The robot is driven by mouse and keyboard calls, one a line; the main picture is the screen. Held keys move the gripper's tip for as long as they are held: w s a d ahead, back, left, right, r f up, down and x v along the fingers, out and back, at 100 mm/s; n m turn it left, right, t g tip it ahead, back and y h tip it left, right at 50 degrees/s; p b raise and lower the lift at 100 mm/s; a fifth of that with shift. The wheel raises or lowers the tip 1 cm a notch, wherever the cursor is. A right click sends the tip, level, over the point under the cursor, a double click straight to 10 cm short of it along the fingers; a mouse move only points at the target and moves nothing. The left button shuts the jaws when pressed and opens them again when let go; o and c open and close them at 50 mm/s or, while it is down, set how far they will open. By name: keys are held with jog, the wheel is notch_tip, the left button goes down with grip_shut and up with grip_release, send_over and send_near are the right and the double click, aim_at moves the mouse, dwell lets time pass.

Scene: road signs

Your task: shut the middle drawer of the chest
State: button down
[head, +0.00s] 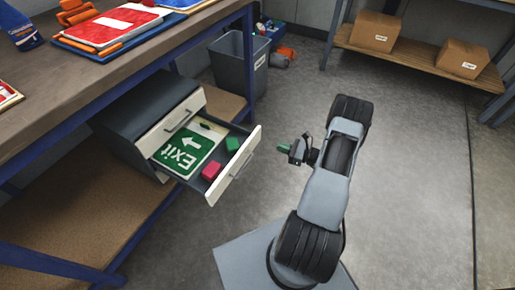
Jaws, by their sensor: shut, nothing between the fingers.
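The chest (152,100) is dark grey with pale drawer fronts and stands under the workbench at the left. One drawer (236,172) below the top one is pulled far out toward the right. Inside it lie a green and white Exit sign (188,150), a pink block (211,171) and a green block (232,144). The top drawer (172,121) appears shut. Lower drawer fronts are largely hidden. My gripper (284,149) is shut and empty, to the right of the open drawer's front and apart from it, pointing left.
The workbench (110,62) has blue legs and a low wooden shelf. A grey bin (240,70) stands behind the chest, near orange items (287,53) on the floor. Cardboard boxes (374,31) sit on a shelf at the back right. Floor right of the drawer is clear.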

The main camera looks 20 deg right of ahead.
notch_tip(320, 180, down, 3)
jog(key=d+m+t+h, duration=0.1)
jog(key=m, duration=0.1)
jog(key=b, duration=0.4)
send_near(253, 138)
jog(key=shift+t, duration=0.3)
jog(key=x, duration=0.7)
jog(key=shift+s+a, duration=0.2)
jog(key=shift+w+a, duration=0.2)
jog(key=shift+w, duration=0.05)
